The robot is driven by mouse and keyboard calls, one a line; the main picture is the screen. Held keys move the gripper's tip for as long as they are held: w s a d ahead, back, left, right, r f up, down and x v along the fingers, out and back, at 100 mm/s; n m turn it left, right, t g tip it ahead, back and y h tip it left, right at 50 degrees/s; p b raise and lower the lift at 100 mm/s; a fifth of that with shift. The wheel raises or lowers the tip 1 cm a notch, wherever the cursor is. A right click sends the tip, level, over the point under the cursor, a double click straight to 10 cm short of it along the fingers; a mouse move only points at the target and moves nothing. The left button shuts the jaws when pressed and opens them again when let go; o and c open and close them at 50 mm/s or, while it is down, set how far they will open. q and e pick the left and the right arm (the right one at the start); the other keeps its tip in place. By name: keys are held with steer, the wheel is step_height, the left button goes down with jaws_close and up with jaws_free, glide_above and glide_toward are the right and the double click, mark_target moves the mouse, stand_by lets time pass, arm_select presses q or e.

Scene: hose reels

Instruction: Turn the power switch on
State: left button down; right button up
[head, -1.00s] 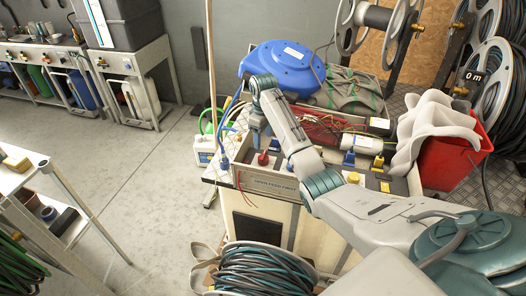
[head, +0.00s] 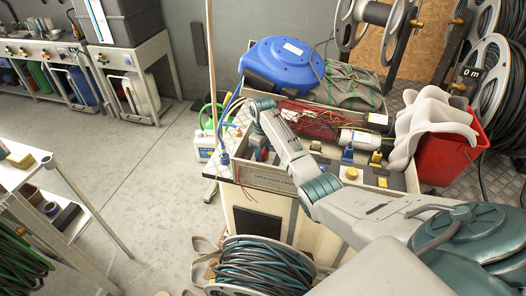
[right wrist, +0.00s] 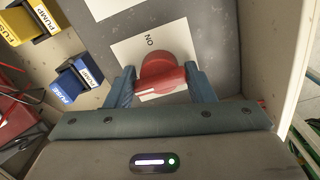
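The power switch is a red rotary knob (right wrist: 160,75) on a grey panel, with a white label (right wrist: 150,48) reading "ON" behind it. My right gripper (right wrist: 159,68) has its two teal fingers apart, one on each side of the knob. The knob's bar lies nearly across the gap, slightly tilted. I cannot tell whether the fingers touch its ends. In the head view the right gripper (head: 255,142) reaches down at the front left of the bench tray, and the red knob (head: 263,155) is partly hidden. My left gripper is not in view.
Blue (right wrist: 77,80) and yellow (right wrist: 32,20) labelled blocks sit left of the switch in the wrist view. A light tray wall (right wrist: 280,60) rises close on the right. The blue reel (head: 284,64) and red bin (head: 449,145) stand farther along the bench.

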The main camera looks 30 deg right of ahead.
steer(key=c, duration=0.3)
steer(key=shift+r, duration=0.1)
steer(key=m+p, duration=0.2)
steer(key=shift+r+p, duration=0.2)
steer(key=shift+p, duration=0.2)
steer(key=m+p, duration=0.2)
steer(key=shift+m, duration=0.3)
steer(key=m+p, duration=0.2)
steer(key=shift+m, duration=0.4)
steer(key=m+p, duration=0.3)
steer(key=m, duration=0.2)
steer(key=shift+w+d, duration=0.1)
steer(key=shift+f+m+p, duration=0.1)
steer(key=shift+m+p, duration=0.65)
steer(key=shift+m, duration=1.95)
